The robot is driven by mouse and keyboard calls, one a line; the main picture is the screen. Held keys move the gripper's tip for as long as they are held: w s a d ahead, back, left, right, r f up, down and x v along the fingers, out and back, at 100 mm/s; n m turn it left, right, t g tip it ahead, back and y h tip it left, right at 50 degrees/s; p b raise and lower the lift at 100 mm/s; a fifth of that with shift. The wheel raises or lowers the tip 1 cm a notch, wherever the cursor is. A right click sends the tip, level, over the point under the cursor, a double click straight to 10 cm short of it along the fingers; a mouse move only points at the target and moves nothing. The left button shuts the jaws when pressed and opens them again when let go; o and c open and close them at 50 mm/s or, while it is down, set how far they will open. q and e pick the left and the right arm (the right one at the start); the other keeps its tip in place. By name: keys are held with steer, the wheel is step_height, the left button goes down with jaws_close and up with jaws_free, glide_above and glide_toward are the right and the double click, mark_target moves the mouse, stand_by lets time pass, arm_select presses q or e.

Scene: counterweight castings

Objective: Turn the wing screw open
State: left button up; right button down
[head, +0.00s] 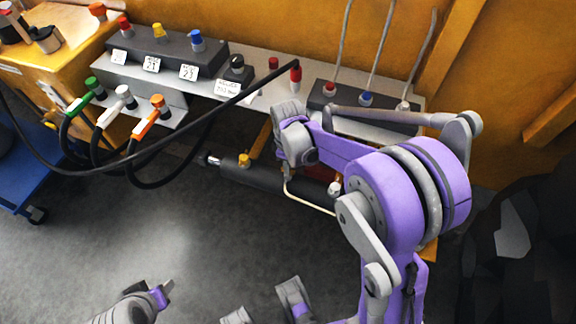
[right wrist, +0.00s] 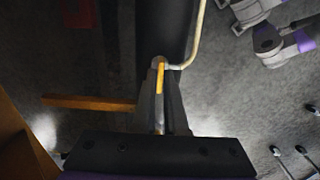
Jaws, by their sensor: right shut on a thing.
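The wing screw (right wrist: 161,77) shows as a narrow yellow piece between the fingertips in the right wrist view, beside the dark cylinder (right wrist: 165,25) and the end of a bent beige pipe (right wrist: 194,42). My right gripper (right wrist: 160,92) is shut on it. In the head view the black cylinder (head: 268,180) lies low under the bench, with a yellow cap and a bright rod end. My right wrist hides the screw and the fingertips there. Parts of my left arm (head: 150,298) show at the bottom of the head view; its jaw state is unclear.
A grey bench (head: 255,72) carries coloured knobs, labels and hose couplings along the yellow wall. Black hoses (head: 58,172) loop down at the left. A blue cart (head: 22,185) stands at the far left. Grey floor (head: 150,230) is clear in front of the cylinder.

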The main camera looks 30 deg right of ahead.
steer(key=c, duration=1)
jaws_free()
steer(key=shift+o, duration=0.2)
step_height(320, 180, up, 11)
steer(key=p, duration=0.2)
steer(key=s+a+r+m+t+p, duration=0.2)
steer(key=s+a+r+m+p, duration=0.1)
steer(key=s, duration=0.4)
steer(key=s+a+r+m+t+p, duration=0.3)
steer(key=s+a+r+m+p, duration=0.1)
steer(key=s, duration=0.4)
steer(key=shift+s+r+m+p, duration=0.3)
steer(key=shift+r+m+p, duration=0.2)
steer(key=shift+r+p, duration=0.5)
